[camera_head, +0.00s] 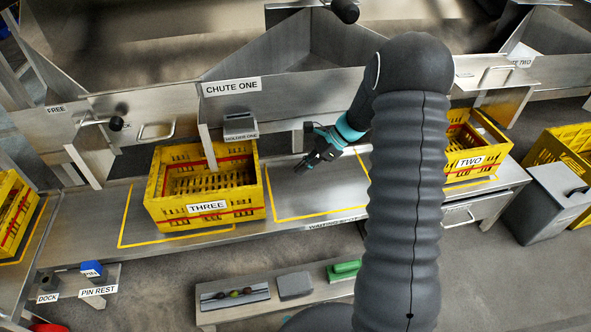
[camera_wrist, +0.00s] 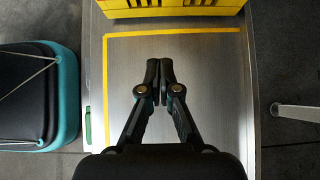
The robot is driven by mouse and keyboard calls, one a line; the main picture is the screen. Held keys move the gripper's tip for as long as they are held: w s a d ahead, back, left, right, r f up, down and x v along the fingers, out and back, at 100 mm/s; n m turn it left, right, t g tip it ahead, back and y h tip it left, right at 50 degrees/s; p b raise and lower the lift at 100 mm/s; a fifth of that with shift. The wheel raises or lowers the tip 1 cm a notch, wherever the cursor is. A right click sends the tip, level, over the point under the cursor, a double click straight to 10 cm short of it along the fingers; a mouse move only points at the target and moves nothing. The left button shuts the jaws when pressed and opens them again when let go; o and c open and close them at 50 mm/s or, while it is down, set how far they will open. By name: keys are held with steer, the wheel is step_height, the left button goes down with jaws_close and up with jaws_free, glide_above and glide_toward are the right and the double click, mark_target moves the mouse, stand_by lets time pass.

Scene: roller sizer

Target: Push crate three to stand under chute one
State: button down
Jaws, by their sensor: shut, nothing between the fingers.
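Crate three (camera_head: 207,207) is a yellow slatted crate with a red band and a label reading THREE. It stands upright on the metal bench, mostly inside a yellow outline, below the panel labelled CHUTE ONE (camera_head: 232,87). In the wrist view a yellow crate wall (camera_wrist: 170,12) shows at the top edge. My gripper (camera_head: 303,168) is right of crate three, over a second, empty yellow outline (camera_head: 322,212), apart from the crate. In the wrist view my gripper (camera_wrist: 160,68) is shut and empty, its fingertips pointing toward that crate wall with bare bench between.
Crate TWO (camera_head: 470,161) stands further right, past my arm. Another yellow crate (camera_head: 15,212) is at the left edge. A low front shelf (camera_head: 300,308) holds a tray and a green item. A blue pin (camera_head: 91,268) sits on the pin rest. The outlined bench right of crate three is clear.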

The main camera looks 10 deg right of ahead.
steer(key=x, duration=0.8)
steer(key=shift+b, duration=0.3)
steer(key=shift+a+r, duration=0.1)
steer(key=shift+a, duration=1.85)
